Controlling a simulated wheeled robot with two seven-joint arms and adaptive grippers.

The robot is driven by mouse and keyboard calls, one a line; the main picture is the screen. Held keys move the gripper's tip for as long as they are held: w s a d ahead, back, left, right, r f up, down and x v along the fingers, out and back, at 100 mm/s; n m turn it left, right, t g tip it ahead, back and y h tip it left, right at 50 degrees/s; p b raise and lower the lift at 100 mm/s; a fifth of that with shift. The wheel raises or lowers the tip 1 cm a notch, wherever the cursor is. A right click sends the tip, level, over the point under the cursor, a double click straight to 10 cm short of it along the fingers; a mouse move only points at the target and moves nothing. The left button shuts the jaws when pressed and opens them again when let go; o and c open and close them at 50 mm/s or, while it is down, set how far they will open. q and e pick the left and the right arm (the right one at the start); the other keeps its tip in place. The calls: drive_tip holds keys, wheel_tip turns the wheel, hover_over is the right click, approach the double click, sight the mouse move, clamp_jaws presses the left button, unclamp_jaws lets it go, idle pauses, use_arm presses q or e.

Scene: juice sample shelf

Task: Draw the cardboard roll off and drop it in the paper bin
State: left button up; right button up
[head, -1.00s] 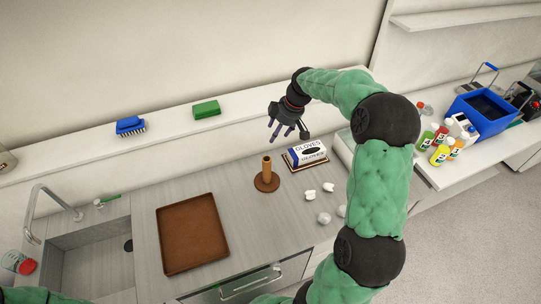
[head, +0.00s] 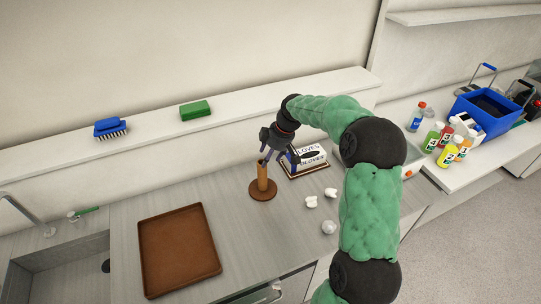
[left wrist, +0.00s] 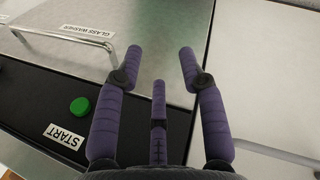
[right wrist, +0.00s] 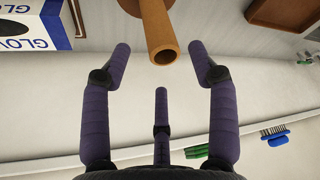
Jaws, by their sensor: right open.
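The cardboard roll (head: 263,176) is a brown tube standing upright on a round brown base (head: 262,194) on the counter. In the right wrist view the roll (right wrist: 156,30) points its open end at me, between the fingertips. My right gripper (head: 277,157) is open at the roll's upper end, with its fingers around the top; I cannot tell whether any finger touches it. My left gripper (left wrist: 160,55) is open and empty, seen only in its wrist view, near a panel with a green button and a metal handle. No paper bin can be made out.
A glove box (head: 309,158) stands just right of the roll. Crumpled white pieces (head: 311,202) lie in front of it. A brown tray (head: 179,250) lies to the left, with clear counter between. Bottles (head: 450,152) and a blue crate (head: 487,112) stand far right.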

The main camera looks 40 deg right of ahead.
sight(261, 172)
drive_tip(key=b+x, duration=0.3)
drive_tip(key=x, duration=0.4)
drive_tip(key=shift+f+b, duration=0.35)
drive_tip(key=shift+a, duration=0.1)
drive_tip(key=c, duration=1.2)
